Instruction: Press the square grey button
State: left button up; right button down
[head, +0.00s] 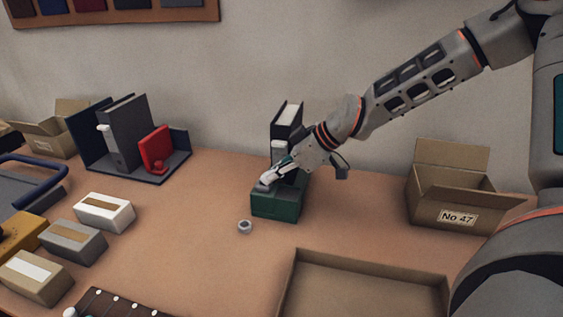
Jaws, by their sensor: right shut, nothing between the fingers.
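A green box (277,206) with a dark grey top stands on the table near the middle of the head view. A small grey piece at the left of its top looks like the square grey button (261,188), partly covered by my fingers. My right gripper (267,181) reaches in from the upper right, with its fingers shut and empty. The fingertips are at or just over the grey piece; I cannot tell whether they touch it or whether it is pushed in. My left gripper is not in view.
Behind the green box stands a dark binder (287,118). A small grey ring (244,227) lies in front. An open carton (450,212) is at the right, a shallow tray (290,277) at the front. Several small boxes and a binder holder (168,175) are at the left.

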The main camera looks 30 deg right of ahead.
jog(key=v, duration=1.2)
dwell(0.7)
